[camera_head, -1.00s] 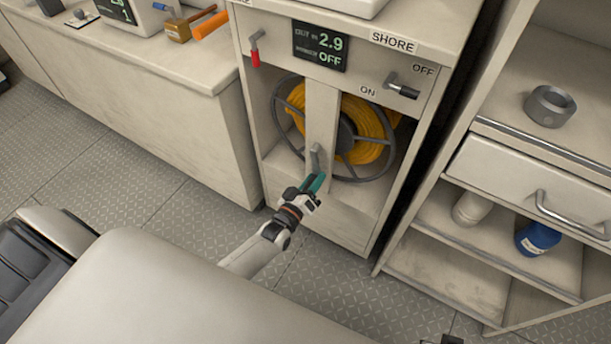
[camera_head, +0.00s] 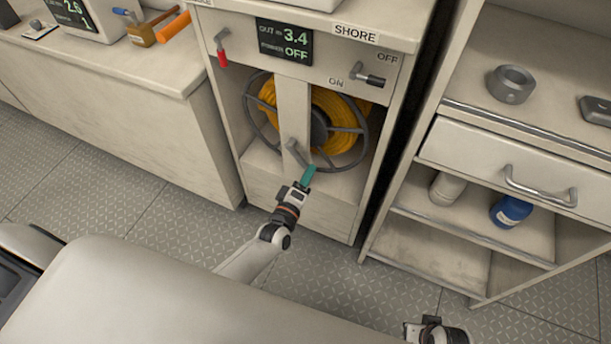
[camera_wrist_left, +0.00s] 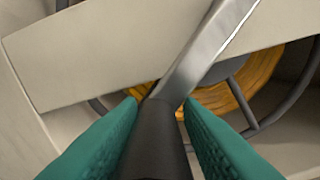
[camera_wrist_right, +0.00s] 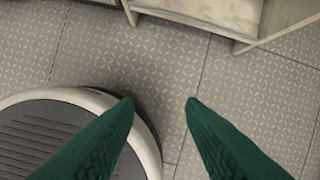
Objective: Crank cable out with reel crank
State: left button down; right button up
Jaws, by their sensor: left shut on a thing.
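The cable reel (camera_head: 345,142), a dark wheel wound with yellow cable (camera_head: 330,108), sits inside the open cabinet behind a vertical post. The reel crank (camera_head: 298,152) is a grey metal arm on the front of the post; its dark handle (camera_wrist_left: 156,145) shows in the left wrist view. My left gripper (camera_head: 308,178) is shut on that handle, with a green finger on each side. The display (camera_head: 284,41) above reads out 3.4 m and power off. My right gripper (camera_wrist_right: 165,100) is open and empty above the floor; in the head view only part of its wrist shows at the bottom.
Open shelves with a drawer (camera_head: 500,172) and a blue container (camera_head: 510,211) stand at right. Patterned floor is clear in front.

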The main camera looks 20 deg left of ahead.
pick_arm(q)
jog(key=shift+a+r, duration=0.1)
jog(key=shift+a, duration=0.1)
jog(key=c, duration=1.2)
grip_release()
jog(key=shift+c, duration=0.2)
pick_arm(e)
jog(key=shift+a+r, duration=0.1)
pick_arm(q)
jog(key=shift+s, duration=0.45)
jog(key=s+p, duration=0.1)
jog(key=s, duration=1)
jog(key=shift+a+p, duration=0.3)
jog(key=shift+a, duration=0.15)
pick_arm(e)
jog(key=f, duration=0.1)
jog(key=s+f, duration=0.1)
jog(key=f, duration=0.3)
jog(key=shift+s, duration=0.3)
